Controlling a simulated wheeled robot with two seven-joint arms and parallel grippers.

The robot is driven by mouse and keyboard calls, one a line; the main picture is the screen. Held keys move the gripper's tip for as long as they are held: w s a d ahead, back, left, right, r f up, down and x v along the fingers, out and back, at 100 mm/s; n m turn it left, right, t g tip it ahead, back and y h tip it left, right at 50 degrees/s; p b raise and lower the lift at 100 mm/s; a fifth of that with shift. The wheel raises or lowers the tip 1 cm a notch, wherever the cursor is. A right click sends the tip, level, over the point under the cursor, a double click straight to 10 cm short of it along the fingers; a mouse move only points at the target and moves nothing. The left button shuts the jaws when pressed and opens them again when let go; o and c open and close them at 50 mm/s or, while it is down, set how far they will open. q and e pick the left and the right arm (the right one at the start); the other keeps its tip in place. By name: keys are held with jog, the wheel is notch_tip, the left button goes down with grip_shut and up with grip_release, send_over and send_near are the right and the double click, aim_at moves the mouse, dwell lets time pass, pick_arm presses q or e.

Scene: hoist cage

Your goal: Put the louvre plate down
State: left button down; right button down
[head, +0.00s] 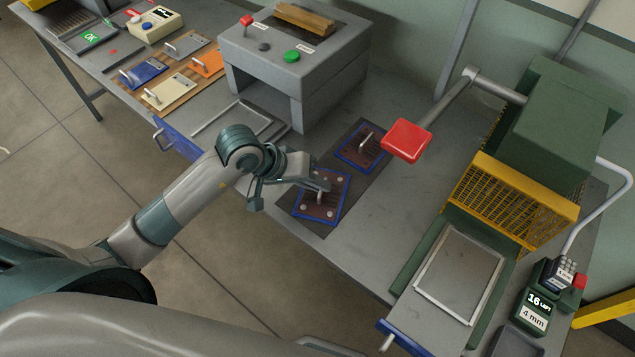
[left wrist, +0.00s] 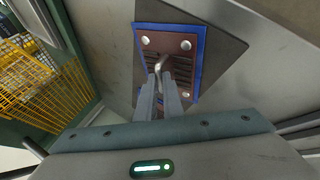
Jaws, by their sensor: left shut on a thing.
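A brown louvre plate with slots, corner studs and a blue edge (head: 312,211) is at the near end of a dark mat (head: 350,187) on the bench. My left gripper (head: 322,185) is over this plate, shut on its metal handle. In the left wrist view the two fingers (left wrist: 164,88) close on the handle of the louvre plate (left wrist: 185,45), which lies flat over the dark mat (left wrist: 225,48). I cannot tell whether the plate touches the mat. A second, similar plate (head: 352,158) with an upright handle lies at the mat's far end. My right gripper is not in view.
A grey press-like box (head: 290,60) with a green button stands behind. A green machine with a yellow mesh guard (head: 520,200), a red-ended lever (head: 406,140) and a framed tray (head: 460,275) stands at right. Coloured handled plates (head: 165,92) lie at the back left. Bare bench lies right of the mat.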

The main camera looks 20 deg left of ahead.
pick_arm(q)
jog(key=c, duration=1.9)
grip_release()
jog(key=shift+r, duration=0.1)
jog(key=shift+s+a+r, duration=0.2)
jog(key=shift+a+r, duration=0.15)
jog(key=shift+r, duration=0.05)
jog(key=b+v, duration=0.3)
jog(key=v, duration=0.8)
jog(key=shift+d, duration=0.15)
